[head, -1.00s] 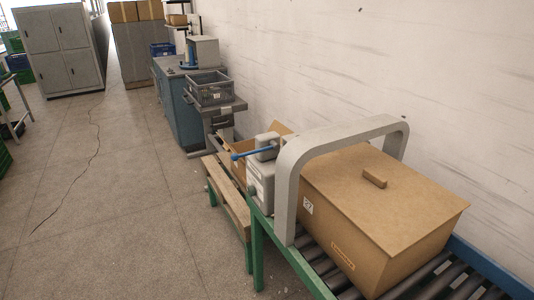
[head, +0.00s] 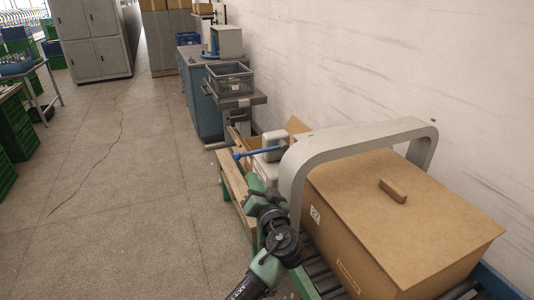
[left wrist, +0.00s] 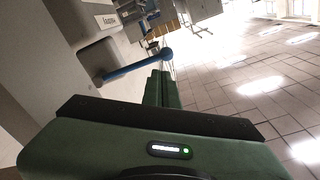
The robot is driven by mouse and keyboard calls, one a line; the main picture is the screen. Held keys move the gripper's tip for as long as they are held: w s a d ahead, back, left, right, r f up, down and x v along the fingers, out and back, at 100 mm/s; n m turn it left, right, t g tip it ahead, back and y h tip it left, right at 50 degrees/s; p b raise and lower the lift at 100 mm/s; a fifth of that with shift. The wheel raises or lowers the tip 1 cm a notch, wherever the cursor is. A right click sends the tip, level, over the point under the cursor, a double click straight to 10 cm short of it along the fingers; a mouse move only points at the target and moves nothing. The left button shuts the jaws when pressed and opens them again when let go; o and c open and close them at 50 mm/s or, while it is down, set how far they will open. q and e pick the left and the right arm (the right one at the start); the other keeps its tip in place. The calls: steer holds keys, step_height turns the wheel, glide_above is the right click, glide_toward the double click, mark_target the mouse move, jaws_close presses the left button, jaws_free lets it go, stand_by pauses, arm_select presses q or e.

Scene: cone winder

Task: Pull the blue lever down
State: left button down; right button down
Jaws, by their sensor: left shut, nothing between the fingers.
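The blue lever (head: 258,152) sticks out to the left from a grey box (head: 268,170) beside the grey arch, about level, with a round knob at its end. It also shows in the left wrist view (left wrist: 135,68), the knob just beyond my fingertips. My left gripper (head: 255,183) is shut and empty, just below the lever in the head view. In the left wrist view its closed fingers (left wrist: 160,78) point toward the knob. I cannot tell whether they touch it. My right gripper is not in view.
A grey arch (head: 360,135) spans the roller conveyor, with a large lidded cardboard box (head: 400,220) under it. A wooden bench (head: 238,185) stands left of the conveyor. A grey crate (head: 229,78) sits farther back.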

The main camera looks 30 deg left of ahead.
mark_target(244, 156)
arm_select(q)
steer(key=shift+r+n+y, duration=0.3)
steer(key=shift+r, duration=0.65)
steer(key=p+x, duration=0.2)
steer(key=x, duration=0.7)
steer(key=shift+p, duration=0.35)
steer(key=shift+w+a, duration=0.3)
steer(key=shift+w, duration=0.05)
steer(key=shift+f, duration=0.15)
